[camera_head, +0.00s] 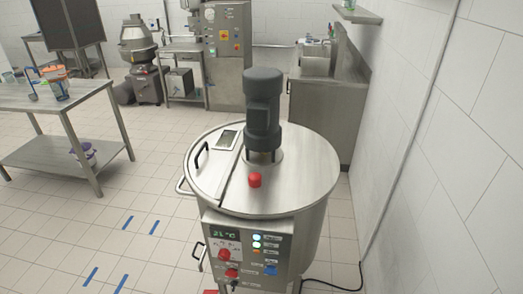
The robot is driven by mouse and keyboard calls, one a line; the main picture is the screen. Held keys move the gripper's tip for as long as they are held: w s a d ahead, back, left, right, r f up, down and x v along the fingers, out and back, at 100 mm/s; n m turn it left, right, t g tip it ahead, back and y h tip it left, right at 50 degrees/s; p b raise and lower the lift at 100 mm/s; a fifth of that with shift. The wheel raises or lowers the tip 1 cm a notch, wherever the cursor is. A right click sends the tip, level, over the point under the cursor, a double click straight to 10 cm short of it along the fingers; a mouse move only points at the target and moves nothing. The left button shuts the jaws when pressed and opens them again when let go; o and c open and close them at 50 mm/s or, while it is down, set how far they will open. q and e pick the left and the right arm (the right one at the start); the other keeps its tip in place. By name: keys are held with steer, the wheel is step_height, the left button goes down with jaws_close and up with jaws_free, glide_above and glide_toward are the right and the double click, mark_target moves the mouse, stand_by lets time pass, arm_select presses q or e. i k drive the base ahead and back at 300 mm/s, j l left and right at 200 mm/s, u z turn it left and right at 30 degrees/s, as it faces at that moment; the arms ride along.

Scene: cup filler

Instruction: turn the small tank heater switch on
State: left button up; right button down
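A round steel tank (310,195) stands in the middle, with a dark motor (262,110) and a red knob (255,180) on its lid. A control panel (245,285) is on its front. The panel has a lit green display (226,235) that seems to read about 21 °C, red knobs (231,273), small lit lamps (256,237) and a blue socket-like part (271,270). The labels are too small to read, so I cannot tell which control is the heater switch or how it is set. Neither of my grippers is in view.
A steel table (60,98) with cups stands at the left. A sink counter (322,115) and a white wall (450,190) are behind and right. A black cable (335,289) runs from the tank to the wall. The tiled floor left of the tank is clear, with blue tape marks (128,222).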

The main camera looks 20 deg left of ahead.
mark_target(231, 273)
steer(key=k+j, duration=0.1)
steer(key=j, duration=1)
steer(key=k+j, duration=0.15)
steer(key=j, duration=0.95)
steer(key=k+j, duration=0.15)
steer(key=j, duration=0.4)
steer(key=k+j, duration=0.1)
steer(key=j, duration=0.45)
steer(key=i+l+z, duration=0.4)
steer(key=l+z, duration=0.15)
steer(key=l, duration=0.2)
